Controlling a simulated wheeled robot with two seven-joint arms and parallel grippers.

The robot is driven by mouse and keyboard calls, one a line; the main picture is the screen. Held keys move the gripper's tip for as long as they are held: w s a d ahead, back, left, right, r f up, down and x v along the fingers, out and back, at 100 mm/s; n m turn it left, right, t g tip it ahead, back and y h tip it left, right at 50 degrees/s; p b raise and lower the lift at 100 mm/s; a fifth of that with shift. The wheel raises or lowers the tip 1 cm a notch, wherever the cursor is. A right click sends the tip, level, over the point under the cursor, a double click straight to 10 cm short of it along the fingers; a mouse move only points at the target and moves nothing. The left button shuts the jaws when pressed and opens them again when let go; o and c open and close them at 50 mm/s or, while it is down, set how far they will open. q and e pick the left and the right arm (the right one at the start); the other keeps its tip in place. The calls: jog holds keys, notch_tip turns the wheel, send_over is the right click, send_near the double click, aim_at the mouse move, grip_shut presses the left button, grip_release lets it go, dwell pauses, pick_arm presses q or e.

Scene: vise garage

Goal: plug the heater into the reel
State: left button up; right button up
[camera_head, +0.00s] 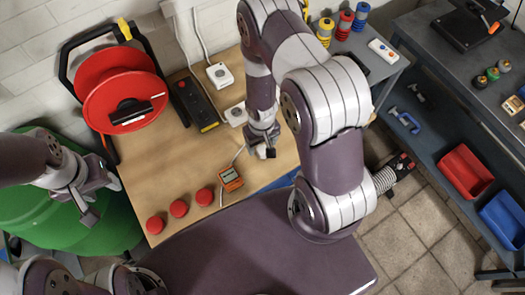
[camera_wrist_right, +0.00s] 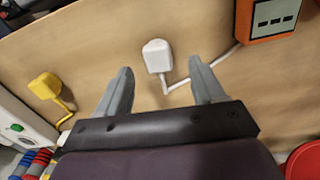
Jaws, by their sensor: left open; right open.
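The red cable reel (camera_head: 120,90) stands in its black frame at the table's far left. An edge of red, probably the reel, shows at lower right in the wrist view (camera_wrist_right: 306,160). A white plug (camera_wrist_right: 157,57) lies on the table, its white cable running toward an orange box (camera_head: 230,178); I cannot tell whether this box is the heater. My right gripper (camera_head: 265,152) is open above the table; in the wrist view the plug appears ahead, between and beyond its fingers (camera_wrist_right: 162,90), apart from them. My left gripper (camera_head: 102,198) is open and empty above the green drum.
A yellow plug (camera_wrist_right: 45,87) lies right of my right gripper, hidden by my arm in the head view. Three red caps (camera_head: 179,208) line the front edge. A black power strip (camera_head: 195,104) and white sockets (camera_head: 220,75) lie behind. A dark workbench (camera_head: 450,70) stands right.

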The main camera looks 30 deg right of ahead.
aim_at(263, 150)
jog(key=shift+s+d+f, duration=0.1)
jog(key=shift+s+f, duration=0.05)
jog(key=shift+f, duration=1.8)
jog(key=c, duration=1.1)
